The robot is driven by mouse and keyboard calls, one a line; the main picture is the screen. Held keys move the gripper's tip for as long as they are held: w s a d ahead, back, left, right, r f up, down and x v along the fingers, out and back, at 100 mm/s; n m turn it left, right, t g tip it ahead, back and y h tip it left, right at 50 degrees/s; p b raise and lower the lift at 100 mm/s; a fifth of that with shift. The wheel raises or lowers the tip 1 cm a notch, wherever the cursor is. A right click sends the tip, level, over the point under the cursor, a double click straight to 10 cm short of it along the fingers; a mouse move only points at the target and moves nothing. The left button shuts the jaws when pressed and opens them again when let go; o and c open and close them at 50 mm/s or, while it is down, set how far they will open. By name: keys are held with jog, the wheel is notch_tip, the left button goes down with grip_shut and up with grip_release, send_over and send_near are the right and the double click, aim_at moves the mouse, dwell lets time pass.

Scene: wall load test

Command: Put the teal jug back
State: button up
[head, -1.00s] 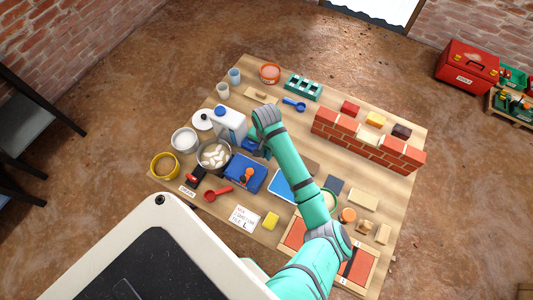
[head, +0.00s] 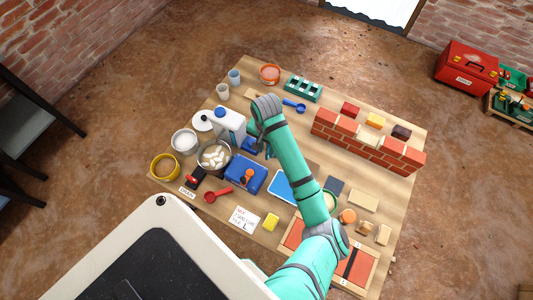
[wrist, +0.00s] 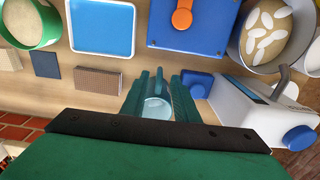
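In the wrist view, a small teal vessel with a pale round mouth, which looks like the teal jug (wrist: 157,108), is between the two dark teal fingers of my gripper (wrist: 159,90). The fingers stand apart, one on each side of it. I cannot tell whether they press on it or only surround it. In the head view my gripper (head: 266,148) points down over the table beside a white container with a blue cap (head: 229,122). My arm hides most of the fingers and the jug there.
A blue box (head: 246,174) and a pot of pale pieces (head: 214,155) stand close to my gripper. A blue block (wrist: 196,84) lies beside the fingers. A low brick wall (head: 366,140) stands at the right. A blue scoop (head: 294,105) lies behind my arm.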

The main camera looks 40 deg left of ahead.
notch_tip(320, 180, up, 5)
jog(key=shift+w+r, duration=0.1)
jog(key=shift+r, duration=0.85)
jog(key=shift+a, duration=0.1)
